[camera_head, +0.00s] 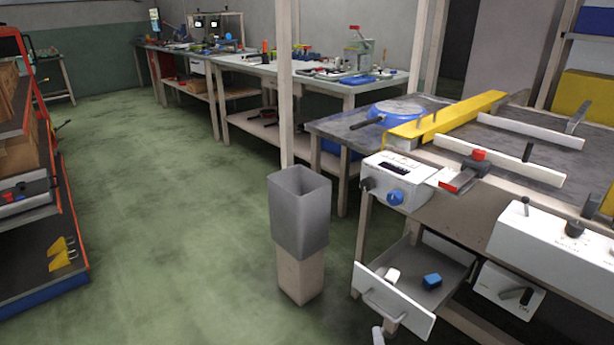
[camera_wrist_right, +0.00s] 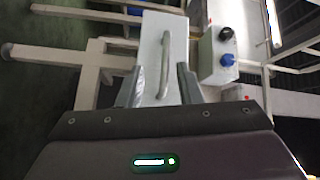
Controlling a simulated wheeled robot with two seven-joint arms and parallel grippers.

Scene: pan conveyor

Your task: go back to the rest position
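My right gripper (camera_wrist_right: 158,80) is open and empty in the right wrist view, with its two grey fingers spread. The white drawer front (camera_wrist_right: 150,50) with its bar handle (camera_wrist_right: 165,60) lies beyond and between the fingers. The fingers do not hold the handle; the exact gap is hard to judge. In the head view the drawer (camera_head: 392,300) is pulled open under the table. A small grey piece at the bottom edge below it may be part of my right gripper. My left gripper is not in view.
The drawer holds a white block (camera_head: 392,276) and a blue block (camera_head: 432,280). A grey bin (camera_head: 300,215) stands left of it. Green floor at left is clear.

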